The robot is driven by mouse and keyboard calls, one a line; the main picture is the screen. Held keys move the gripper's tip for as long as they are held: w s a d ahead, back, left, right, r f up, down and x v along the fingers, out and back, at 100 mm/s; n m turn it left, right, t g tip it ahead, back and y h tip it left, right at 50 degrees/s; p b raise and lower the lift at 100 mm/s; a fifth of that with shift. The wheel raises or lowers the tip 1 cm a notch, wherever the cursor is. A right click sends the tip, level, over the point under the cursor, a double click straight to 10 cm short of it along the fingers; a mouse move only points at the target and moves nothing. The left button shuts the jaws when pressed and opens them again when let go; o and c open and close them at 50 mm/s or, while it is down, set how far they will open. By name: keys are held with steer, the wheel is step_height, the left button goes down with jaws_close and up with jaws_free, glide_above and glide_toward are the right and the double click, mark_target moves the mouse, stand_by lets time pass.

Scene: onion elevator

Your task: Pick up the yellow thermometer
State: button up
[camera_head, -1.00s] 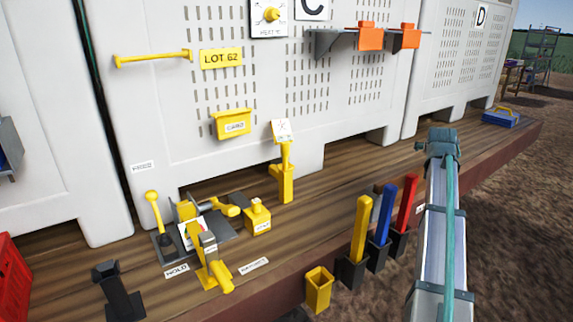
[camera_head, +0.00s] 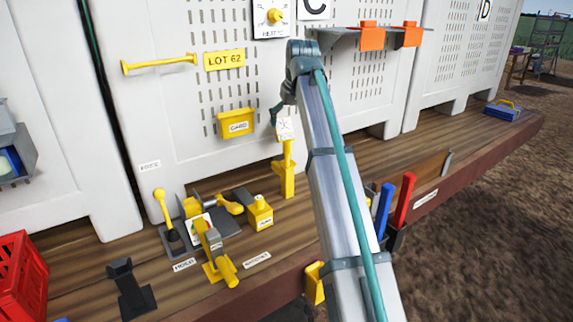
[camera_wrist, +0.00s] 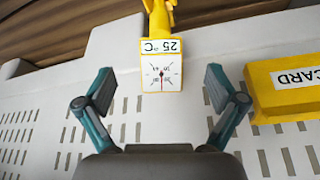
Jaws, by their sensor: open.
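The yellow thermometer (camera_head: 287,175) stands upright on the wooden bench in the head view, with a white dial plate at its top, close to the pegboard wall. In the wrist view its white dial plate (camera_wrist: 162,70) reads 25 °C, and its yellow body runs up out of the top of the picture. My gripper (camera_wrist: 160,88) is open and empty, with one finger on each side of the dial plate and a gap on both sides. In the head view my gripper (camera_head: 281,112) is beside the top of the thermometer, mostly hidden by my arm.
A yellow CARD box (camera_wrist: 285,93) is close to the right finger, on the wall; it also shows in the head view (camera_head: 236,123). A yellow bottle (camera_head: 260,212) and a yellow tool cluster stand left of the thermometer. Blue (camera_head: 385,208) and red sticks (camera_head: 404,198) stand at the bench edge.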

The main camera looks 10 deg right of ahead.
mark_target(286, 136)
steer(key=shift+p+x, duration=1.6)
steer(key=shift+x, duration=2.9)
jaws_close()
steer(key=shift+w+r, duration=0.1)
steer(key=shift+r, duration=0.05)
